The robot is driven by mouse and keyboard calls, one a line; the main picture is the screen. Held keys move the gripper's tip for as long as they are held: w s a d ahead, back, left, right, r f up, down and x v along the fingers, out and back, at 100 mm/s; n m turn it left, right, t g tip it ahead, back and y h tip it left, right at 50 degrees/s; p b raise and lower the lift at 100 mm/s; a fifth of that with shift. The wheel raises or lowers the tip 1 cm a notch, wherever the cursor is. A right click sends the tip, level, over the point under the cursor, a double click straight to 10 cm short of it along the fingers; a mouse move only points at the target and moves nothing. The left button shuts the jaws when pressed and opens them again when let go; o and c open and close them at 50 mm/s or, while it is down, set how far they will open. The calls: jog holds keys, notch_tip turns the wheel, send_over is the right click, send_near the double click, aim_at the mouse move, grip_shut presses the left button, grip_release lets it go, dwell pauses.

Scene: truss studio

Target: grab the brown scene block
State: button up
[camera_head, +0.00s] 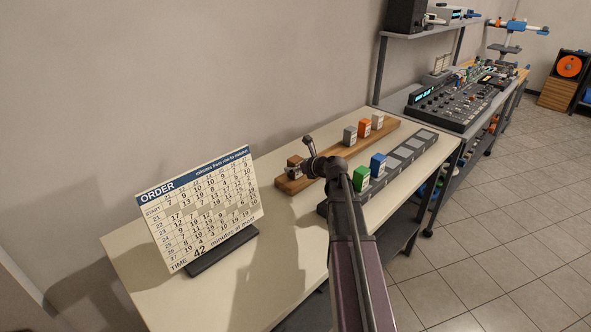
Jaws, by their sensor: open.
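The brown block (293,160) stands at the near left end of a wooden board (342,156) on the table. My gripper (299,157) is open, with its fingers beside the block in the picture. One finger shows above and to the right of the block, the other low in front of it. The gripper hides part of the block, and I cannot tell whether the fingers touch it or are around it.
A grey block (350,136), an orange block (364,128) and another pale block (377,121) stand farther along the board. A dark slotted tray (411,151) holds a green block (361,178) and a blue block (378,164). An order sign (203,208) stands at left. A mixing console (453,104) is beyond.

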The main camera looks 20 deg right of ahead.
aim_at(295, 159)
dwell(0.3)
jog(key=c, duration=1.2)
jog(key=shift+r, duration=0.2)
notch_tip(295, 159, up, 4)
jog(key=p, duration=0.4)
jog(key=shift+f, duration=0.15)
jog(key=s+a, duration=0.1)
jog(key=s, duration=0.4)
jog(key=s+a, duration=0.1)
jog(key=s, duration=0.4)
jog(key=s+a+r+p, duration=0.1)
jog(key=s, duration=0.4)
jog(key=shift+s+a, duration=0.3)
jog(key=shift+a, duration=0.1)
